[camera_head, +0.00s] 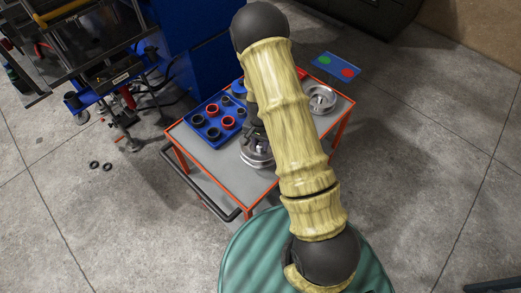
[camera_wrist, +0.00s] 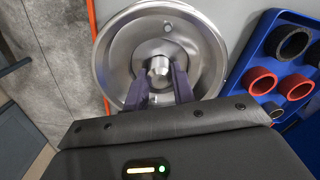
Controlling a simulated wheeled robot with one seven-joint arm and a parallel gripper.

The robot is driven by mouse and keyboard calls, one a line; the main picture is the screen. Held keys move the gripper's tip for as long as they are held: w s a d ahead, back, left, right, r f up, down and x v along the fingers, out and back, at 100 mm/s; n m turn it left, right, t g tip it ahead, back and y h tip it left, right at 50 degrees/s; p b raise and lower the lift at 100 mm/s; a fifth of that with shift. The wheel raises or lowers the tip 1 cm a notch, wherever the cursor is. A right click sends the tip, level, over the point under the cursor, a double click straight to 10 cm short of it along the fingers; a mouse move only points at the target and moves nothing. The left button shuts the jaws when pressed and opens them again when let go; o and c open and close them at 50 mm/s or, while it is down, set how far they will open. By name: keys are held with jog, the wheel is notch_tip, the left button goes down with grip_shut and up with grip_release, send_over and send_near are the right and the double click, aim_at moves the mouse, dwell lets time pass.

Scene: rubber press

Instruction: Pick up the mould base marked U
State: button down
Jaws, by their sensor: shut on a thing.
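A round, shiny metal mould base (camera_head: 257,161) is at the front of the trolley top, partly hidden by my arm. In the wrist view the same mould base (camera_wrist: 118,50) shows as a wide dish with a raised central knob. My gripper (camera_wrist: 160,78) is shut on that knob, one dark finger on each side. I cannot make out a letter U on it. In the head view my gripper (camera_head: 258,147) is mostly hidden behind my arm. I cannot tell whether the base is touching the trolley or just off it.
A grey trolley (camera_head: 195,153) with an orange frame carries a blue tray (camera_head: 205,138) of red and dark rings. Another round metal part (camera_head: 322,98) lies at its right, near a blue panel with green and red spots (camera_head: 335,67). A press (camera_head: 90,60) stands at upper left.

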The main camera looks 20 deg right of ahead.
aim_at(261, 143)
jog(key=shift+r+b, duration=0.4)
jog(key=shift+r, duration=1.75)
jog(key=shift+f, duration=0.1)
